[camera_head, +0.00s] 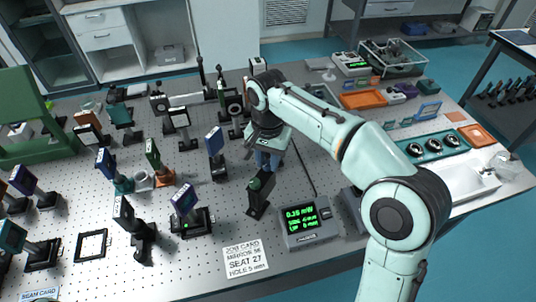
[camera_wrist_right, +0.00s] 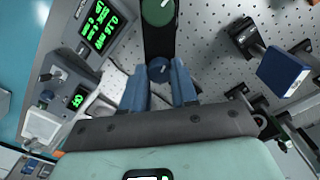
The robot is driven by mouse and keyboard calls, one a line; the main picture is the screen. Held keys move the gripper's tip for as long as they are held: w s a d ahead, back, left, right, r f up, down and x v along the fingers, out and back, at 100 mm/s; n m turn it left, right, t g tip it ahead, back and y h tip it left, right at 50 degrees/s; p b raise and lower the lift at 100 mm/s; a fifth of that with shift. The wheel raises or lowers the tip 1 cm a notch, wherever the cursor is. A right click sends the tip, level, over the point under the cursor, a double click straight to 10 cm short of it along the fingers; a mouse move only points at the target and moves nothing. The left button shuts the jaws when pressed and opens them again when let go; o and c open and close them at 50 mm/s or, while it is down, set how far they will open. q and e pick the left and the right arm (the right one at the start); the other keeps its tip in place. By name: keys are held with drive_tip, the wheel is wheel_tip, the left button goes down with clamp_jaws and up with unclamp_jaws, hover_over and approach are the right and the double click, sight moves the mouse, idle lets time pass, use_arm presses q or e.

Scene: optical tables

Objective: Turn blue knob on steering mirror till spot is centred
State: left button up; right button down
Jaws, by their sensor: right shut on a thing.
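The steering mirror is a dark upright mount (camera_head: 257,208) left of the power meter, with a green knob (camera_head: 255,184) that also shows at the top of the right wrist view (camera_wrist_right: 158,11). Its blue knob (camera_wrist_right: 159,68) lies between my right gripper's blue fingertips. My right gripper (camera_head: 267,165) comes down over the mount and is shut on the blue knob; its wrist hides part of the mount in the head view. The power meter (camera_head: 308,234) shows green digits, around 0.15 mW. I cannot make out a spot. My left gripper is not in view.
A white job card (camera_head: 246,258) lies left of the meter. A blue-faced optic (camera_head: 184,203) and another blue-faced optic (camera_head: 215,142) stand to the left among several other mounts. Orange trays (camera_head: 362,100) and a teal tray (camera_head: 437,154) lie at the right.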

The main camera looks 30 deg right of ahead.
drive_tip(key=n+p, duration=0.2)
drive_tip(key=n, duration=0.3)
drive_tip(key=shift+r+n, duration=0.1)
drive_tip(key=shift+n, duration=0.2)
use_arm(q)
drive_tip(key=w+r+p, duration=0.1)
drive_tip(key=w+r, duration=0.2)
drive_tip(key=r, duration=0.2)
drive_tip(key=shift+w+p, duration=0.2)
drive_tip(key=shift+p, duration=0.1)
use_arm(e)
drive_tip(key=shift+n, duration=2.2)
drive_tip(key=c, duration=0.9)
unclamp_jaws()
drive_tip(key=shift+o, duration=0.2)
